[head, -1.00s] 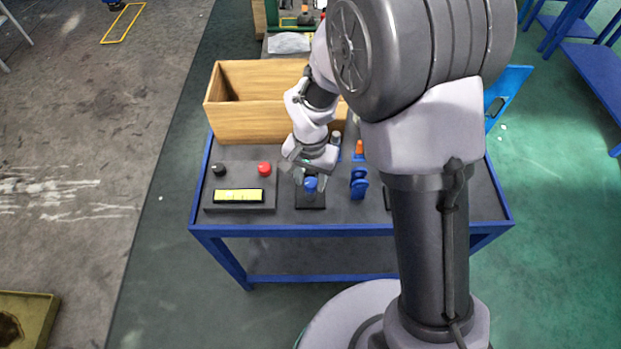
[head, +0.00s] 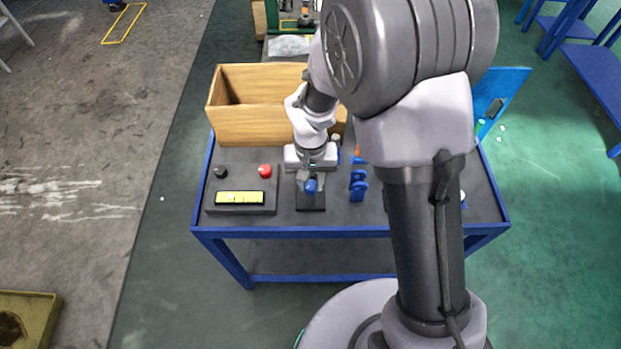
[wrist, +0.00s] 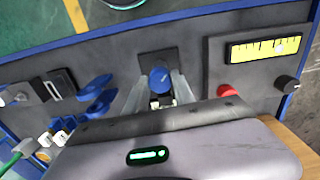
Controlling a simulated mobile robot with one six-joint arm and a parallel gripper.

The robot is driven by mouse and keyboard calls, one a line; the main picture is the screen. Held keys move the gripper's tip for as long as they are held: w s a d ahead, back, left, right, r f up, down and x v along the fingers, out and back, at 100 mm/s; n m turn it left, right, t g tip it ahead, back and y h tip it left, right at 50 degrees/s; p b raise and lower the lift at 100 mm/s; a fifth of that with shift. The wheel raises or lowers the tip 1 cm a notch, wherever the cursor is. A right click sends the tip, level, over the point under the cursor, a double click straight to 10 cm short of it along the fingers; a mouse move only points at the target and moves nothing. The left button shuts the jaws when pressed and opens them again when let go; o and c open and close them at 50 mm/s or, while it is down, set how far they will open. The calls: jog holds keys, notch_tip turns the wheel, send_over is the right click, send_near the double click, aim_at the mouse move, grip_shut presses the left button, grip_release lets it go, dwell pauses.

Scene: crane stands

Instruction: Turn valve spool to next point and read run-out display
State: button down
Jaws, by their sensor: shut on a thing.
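The valve spool (head: 311,186), with a blue round end, stands on a small dark square base (head: 311,202) near the front of the table. It also shows between the fingers in the wrist view (wrist: 160,80). My gripper (head: 310,178) is over the spool and shut on it; its two pale fingers lie on either side of it in the wrist view. The run-out display (head: 239,197) is a lit yellow panel on a dark box left of the spool. It also shows at upper right in the wrist view (wrist: 266,48). Its marks are too small to read.
A red button (head: 265,171) and black knob (head: 221,172) sit on the display box. Blue stands (head: 358,184) are close right of the spool. A wooden box (head: 245,125) stands behind. The table's blue front edge (head: 340,229) is near.

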jog(key=n+p, duration=0.2)
jog(key=n, duration=0.5)
jog(key=shift+r+p, duration=0.1)
jog(key=shift+p, duration=0.2)
jog(key=n+p, duration=0.1)
jog(key=n, duration=0.2)
jog(key=shift+n, duration=0.4)
jog(key=shift+n+p, duration=0.65)
jog(key=shift+n, duration=0.95)
jog(key=c, duration=1.1)
grip_release()
jog(key=shift+o, duration=0.2)
